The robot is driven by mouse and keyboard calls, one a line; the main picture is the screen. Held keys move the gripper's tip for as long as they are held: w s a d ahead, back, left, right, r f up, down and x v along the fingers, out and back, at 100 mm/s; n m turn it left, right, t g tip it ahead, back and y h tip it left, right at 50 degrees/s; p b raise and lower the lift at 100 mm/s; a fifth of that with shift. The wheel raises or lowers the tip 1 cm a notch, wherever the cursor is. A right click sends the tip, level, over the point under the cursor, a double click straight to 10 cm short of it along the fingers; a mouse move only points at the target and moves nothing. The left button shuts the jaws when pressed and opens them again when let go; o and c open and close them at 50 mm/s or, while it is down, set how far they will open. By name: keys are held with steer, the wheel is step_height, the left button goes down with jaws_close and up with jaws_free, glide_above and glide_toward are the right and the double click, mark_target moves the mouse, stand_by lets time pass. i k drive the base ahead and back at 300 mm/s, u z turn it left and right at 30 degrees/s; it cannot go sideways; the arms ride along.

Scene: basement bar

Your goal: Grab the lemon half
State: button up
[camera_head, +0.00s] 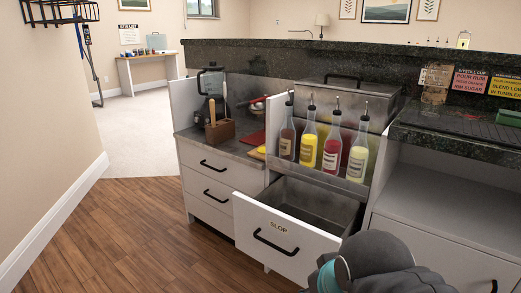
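A small yellow piece (262,150), which looks like the lemon half, lies at the right end of the left counter, near a wooden cutting board (255,156). It is small and partly hidden by the drawer unit's edge, so its cut face cannot be made out. Part of my own arm, grey with a teal band, shows at the bottom right, in front of the open drawer. My gripper is not in view, so its state and its distance to the lemon cannot be seen.
An open drawer marked SLOP (287,238) juts out below a rack of several pour-spout bottles (331,150). A wooden utensil holder (219,132) and a red board (255,138) are on the left counter. The wooden floor (145,230) at left is clear.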

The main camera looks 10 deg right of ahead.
mark_target(262, 150)
steer(key=u, duration=1.1)
steer(key=i, duration=5.45)
steer(key=z, duration=4)
steer(key=i, duration=0.5)
